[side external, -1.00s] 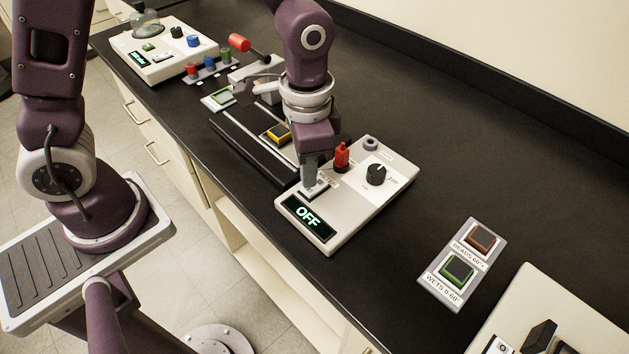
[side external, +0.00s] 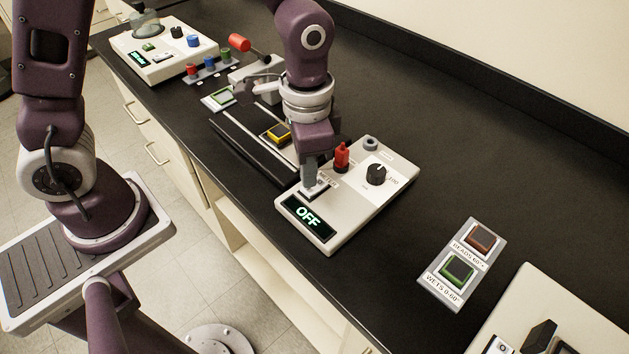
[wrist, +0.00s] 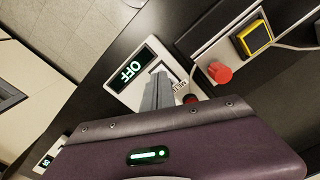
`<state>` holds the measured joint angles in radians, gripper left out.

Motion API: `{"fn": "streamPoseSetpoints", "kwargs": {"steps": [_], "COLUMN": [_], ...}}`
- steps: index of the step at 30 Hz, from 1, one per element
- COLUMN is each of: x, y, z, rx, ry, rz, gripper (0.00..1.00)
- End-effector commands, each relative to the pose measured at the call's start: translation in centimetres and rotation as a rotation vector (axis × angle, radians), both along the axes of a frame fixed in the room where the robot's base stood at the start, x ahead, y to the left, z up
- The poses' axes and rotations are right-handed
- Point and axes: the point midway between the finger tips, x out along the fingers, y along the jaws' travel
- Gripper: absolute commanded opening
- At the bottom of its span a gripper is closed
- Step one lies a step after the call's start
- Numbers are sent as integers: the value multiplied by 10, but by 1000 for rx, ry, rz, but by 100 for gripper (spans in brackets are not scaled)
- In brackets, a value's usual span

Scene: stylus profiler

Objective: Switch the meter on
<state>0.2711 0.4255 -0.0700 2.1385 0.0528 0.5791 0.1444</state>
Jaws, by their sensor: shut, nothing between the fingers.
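The meter (side external: 349,225) is a pale box on the black bench with a dark display (side external: 307,217) that reads OFF in green. It carries a black knob (side external: 376,174), a red post (side external: 341,156) and a small switch (side external: 318,194) beside the display. My gripper (side external: 309,186) is shut and empty, pointing down with its tips at the switch and partly covering it. Whether the tips touch the switch I cannot tell. In the wrist view the shut fingers (wrist: 155,93) reach toward the switch area, next to the OFF display (wrist: 133,70).
A yellow button (side external: 278,133) on a dark rail unit stands just behind my gripper. A two-button panel (side external: 455,265) lies to the right on the bench. Another instrument (side external: 162,53) stands at the far left.

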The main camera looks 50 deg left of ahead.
Motion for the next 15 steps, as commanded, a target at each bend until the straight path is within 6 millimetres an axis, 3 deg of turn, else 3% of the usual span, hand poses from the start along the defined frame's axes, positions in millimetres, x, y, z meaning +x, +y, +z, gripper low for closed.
{"fn": "streamPoseSetpoints", "kwargs": {"steps": [15], "x": [0], "y": [0], "z": [-6], "rx": [0], "ry": [0], "rz": [0], "gripper": [0]}}
